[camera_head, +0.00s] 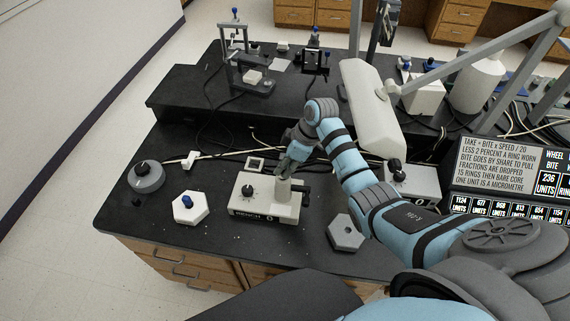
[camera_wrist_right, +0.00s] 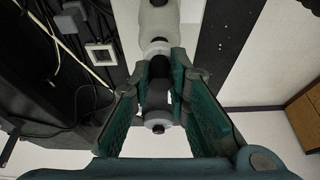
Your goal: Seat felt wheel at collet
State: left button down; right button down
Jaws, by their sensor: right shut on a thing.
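My right gripper (camera_head: 287,168) is shut just above the pale upright cylinder (camera_head: 283,190) on the white bench box (camera_head: 250,209). In the right wrist view the right gripper (camera_wrist_right: 163,85) has its teal-padded fingers on both sides of a dark cylindrical piece with a pale ring and dark tip (camera_wrist_right: 158,124), which looks like the felt wheel on its shank. The pale cylinder (camera_wrist_right: 158,18) lies in line beyond the fingertips, with a pale ring at its near end. The collet is not clearly distinguishable, and I cannot tell whether the parts touch. My left gripper is out of view.
A white hexagonal block with a blue knob (camera_head: 189,208) stands left of the box. A grey hexagonal block (camera_head: 345,234) stands right of it, below my right arm. A round grey knob unit (camera_head: 146,178) is at far left. Cables cross the bench behind; a raised shelf (camera_head: 185,92) carries instruments.

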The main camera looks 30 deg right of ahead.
jog(key=shift+f+b, duration=0.3)
jog(key=shift+f, duration=0.5)
jog(key=c, duration=1.5)
grip_release()
jog(key=shift+o, duration=0.2)
jog(key=shift+r, duration=0.1)
jog(key=v, duration=1.2)
